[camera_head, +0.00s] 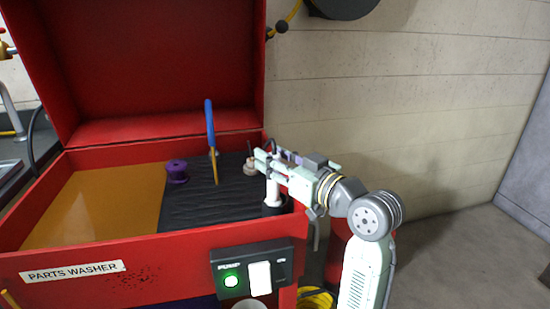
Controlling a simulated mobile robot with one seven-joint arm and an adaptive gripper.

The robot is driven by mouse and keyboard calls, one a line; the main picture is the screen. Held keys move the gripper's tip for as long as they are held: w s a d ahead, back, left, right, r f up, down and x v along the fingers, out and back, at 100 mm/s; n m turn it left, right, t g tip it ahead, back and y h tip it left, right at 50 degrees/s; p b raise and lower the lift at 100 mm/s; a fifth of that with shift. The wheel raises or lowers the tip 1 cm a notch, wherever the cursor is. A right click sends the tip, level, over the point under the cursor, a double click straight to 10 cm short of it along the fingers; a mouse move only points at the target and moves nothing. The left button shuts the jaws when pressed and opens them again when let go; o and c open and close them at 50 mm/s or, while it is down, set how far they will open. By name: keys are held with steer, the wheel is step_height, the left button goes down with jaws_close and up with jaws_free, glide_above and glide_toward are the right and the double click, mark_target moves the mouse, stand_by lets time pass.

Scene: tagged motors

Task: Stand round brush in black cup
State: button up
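My gripper (262,162) reaches in from the right over the right end of the washer basin. Its fingertips are small and overlap other things, so I cannot tell whether they are open or shut. A pale upright cylinder (272,191) shows just below the fingers, with a dark round shape (272,209) at its foot that may be the black cup. I cannot tell whether the cylinder is held. A tool with a blue handle (210,124) and a thin orange-brown lower part stands nearly upright left of my gripper. I cannot tell which thing is the round brush.
The red parts washer (150,252) has its lid (160,60) open behind. A black ribbed mat (195,207) lies right of a tan surface (100,205). A purple spool (177,171) and a small beige piece (250,168) stand in the basin. The mat's front is clear.

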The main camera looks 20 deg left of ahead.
steer(key=shift+o, duration=0.7)
steer(key=v, duration=1.2)
steer(key=shift+a, duration=0.1)
